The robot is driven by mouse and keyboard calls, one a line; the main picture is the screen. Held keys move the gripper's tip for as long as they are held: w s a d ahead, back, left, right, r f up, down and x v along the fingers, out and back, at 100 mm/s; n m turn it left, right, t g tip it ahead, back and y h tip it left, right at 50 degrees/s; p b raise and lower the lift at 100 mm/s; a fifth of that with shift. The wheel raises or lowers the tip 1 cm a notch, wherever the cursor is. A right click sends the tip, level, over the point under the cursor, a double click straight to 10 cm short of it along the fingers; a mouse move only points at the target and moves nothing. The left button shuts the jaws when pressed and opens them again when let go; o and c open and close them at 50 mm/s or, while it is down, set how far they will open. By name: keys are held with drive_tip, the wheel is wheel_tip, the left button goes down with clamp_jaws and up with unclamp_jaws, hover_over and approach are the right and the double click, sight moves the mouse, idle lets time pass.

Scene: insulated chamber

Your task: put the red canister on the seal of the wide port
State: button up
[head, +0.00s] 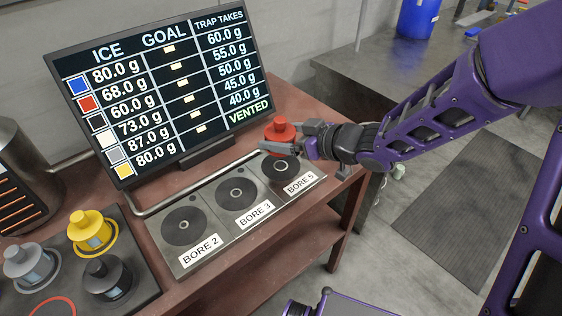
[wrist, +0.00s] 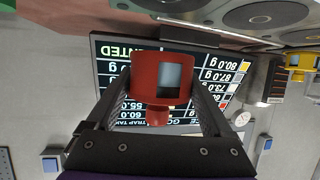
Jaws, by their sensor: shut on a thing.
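The red canister (head: 280,132) is in my gripper (head: 284,146), upright over or just behind the BORE 5 port; I cannot tell how high it is. In the wrist view the red canister (wrist: 150,75), with a pale window, sits between the two dark fingers of my gripper (wrist: 165,82). Three round dark seals lie in a row on a grey metal panel: BORE 2 (head: 172,236), BORE 3 (head: 228,201) and BORE 5 (head: 276,176). BORE 5 is partly covered by the canister and fingers. No label says "wide".
A screen (head: 165,85) stands behind the ports, listing ice weights, with VENTED in green. A bent pipe (head: 190,190) runs behind the panel. Yellow (head: 91,232), grey (head: 28,264) and black (head: 106,279) canisters stand on a dark tray at left, beside an empty red ring (head: 52,303).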

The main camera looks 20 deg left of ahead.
sight(283, 167)
drive_tip(key=shift+f+b, duration=0.9)
drive_tip(key=shift+f, duration=2.1)
drive_tip(key=shift+f, duration=0.15)
drive_tip(key=o, duration=1.2)
drive_tip(key=shift+d+r, duration=0.3)
drive_tip(key=p+v, duration=0.3)
drive_tip(key=v, duration=0.8)
drive_tip(key=shift+s+d, duration=0.2)
